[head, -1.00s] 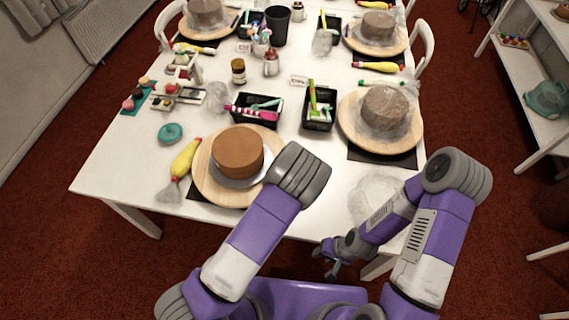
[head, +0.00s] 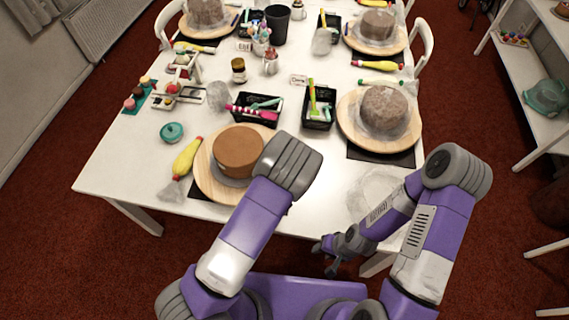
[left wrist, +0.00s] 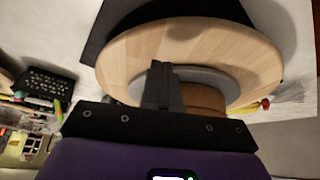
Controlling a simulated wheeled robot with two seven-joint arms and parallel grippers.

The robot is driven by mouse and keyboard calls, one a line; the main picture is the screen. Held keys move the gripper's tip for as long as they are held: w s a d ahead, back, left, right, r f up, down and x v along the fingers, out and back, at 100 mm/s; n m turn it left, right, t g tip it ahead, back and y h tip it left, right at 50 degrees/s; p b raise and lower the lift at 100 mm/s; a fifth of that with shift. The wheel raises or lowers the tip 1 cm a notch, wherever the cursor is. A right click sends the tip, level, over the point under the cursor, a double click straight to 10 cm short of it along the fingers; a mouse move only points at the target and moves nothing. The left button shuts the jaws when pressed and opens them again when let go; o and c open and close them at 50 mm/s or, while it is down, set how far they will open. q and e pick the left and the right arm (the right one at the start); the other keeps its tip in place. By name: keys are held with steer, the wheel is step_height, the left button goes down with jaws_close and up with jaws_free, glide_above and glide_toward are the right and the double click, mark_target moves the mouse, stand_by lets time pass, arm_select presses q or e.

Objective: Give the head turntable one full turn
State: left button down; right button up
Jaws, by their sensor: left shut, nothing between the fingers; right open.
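The near turntable (head: 207,174) is a round wooden disc at the front left of the table, bearing a smooth brown cake (head: 239,149) on a grey plate. My left forearm covers its right part in the head view and hides the left gripper there. In the left wrist view, the wooden disc (left wrist: 115,55) shows with the grey plate and part of the cake (left wrist: 205,97). My left gripper (left wrist: 160,70) is shut and empty, its fingers overlapping the disc in the picture; contact cannot be told. My right gripper (head: 322,252) is open and empty at the table's front edge.
Another turntable (head: 350,117) with a wrapped cake stands to the right. A yellow piping bag (head: 186,158) lies left of the near turntable. Black bins (head: 318,119) of tools stand behind it. Crumpled clear wrap (head: 375,190) lies at the front right.

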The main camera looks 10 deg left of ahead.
arm_select(q)
steer(key=s+a+b, duration=0.1)
steer(key=s+a, duration=0.1)
steer(key=s, duration=0.1)
steer(key=s+a, duration=0.3)
steer(key=shift+a+b, duration=0.1)
steer(key=shift+b, duration=0.25)
steer(key=a, duration=0.3)
steer(key=a+b, duration=0.1)
steer(key=a, duration=0.2)
steer(key=a+b, duration=0.1)
steer(key=a, duration=0.2)
steer(key=shift+s+a+f, duration=0.1)
steer(key=shift+s+a, duration=0.15)
steer(key=shift+a, duration=0.3)
steer(key=shift+b, duration=0.3)
